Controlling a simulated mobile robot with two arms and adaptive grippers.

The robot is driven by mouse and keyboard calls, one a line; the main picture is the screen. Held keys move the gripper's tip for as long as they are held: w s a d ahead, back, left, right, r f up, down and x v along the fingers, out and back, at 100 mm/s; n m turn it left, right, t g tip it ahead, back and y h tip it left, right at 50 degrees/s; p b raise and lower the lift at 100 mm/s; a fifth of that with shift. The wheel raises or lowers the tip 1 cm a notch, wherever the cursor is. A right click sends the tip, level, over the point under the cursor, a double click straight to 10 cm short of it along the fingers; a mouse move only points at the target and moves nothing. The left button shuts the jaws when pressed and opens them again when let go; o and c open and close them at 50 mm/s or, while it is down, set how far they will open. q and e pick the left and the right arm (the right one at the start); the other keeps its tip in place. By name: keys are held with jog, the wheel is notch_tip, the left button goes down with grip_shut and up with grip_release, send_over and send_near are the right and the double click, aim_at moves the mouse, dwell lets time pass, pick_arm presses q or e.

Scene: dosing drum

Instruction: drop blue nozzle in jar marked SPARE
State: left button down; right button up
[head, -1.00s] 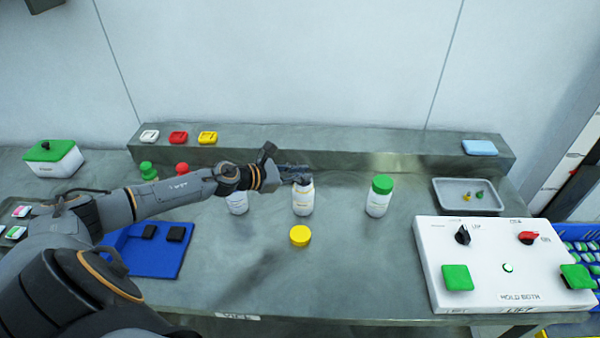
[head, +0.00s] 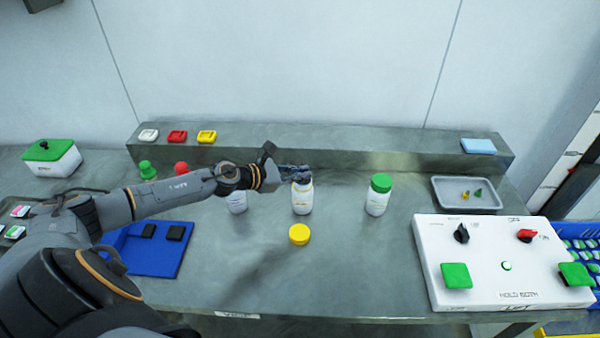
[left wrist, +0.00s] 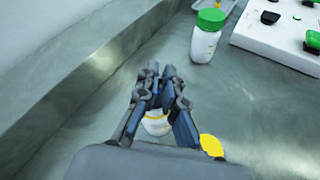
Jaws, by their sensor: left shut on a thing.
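My left gripper (head: 298,174) is over the mouth of the middle white jar (head: 302,202), which stands upright without a lid. In the left wrist view the fingers (left wrist: 160,78) are close together, and the jar (left wrist: 156,124) shows below and between them. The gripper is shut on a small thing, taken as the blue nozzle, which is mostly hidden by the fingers. The label of this jar is too small to read. A yellow lid (head: 299,234) lies on the bench in front of it. My right gripper is out of view.
A green-lidded jar (head: 378,195) stands to the right and another jar (head: 237,202) to the left, partly behind my arm. A grey tray (head: 442,199) holds a yellow and a green nozzle. A white control box (head: 490,270) is at front right.

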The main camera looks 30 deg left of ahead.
pick_arm(q)
jog(key=c, duration=0.9)
grip_release()
jog(key=shift+c, duration=0.2)
notch_tip(320, 180, up, 8)
jog(key=p, duration=0.7)
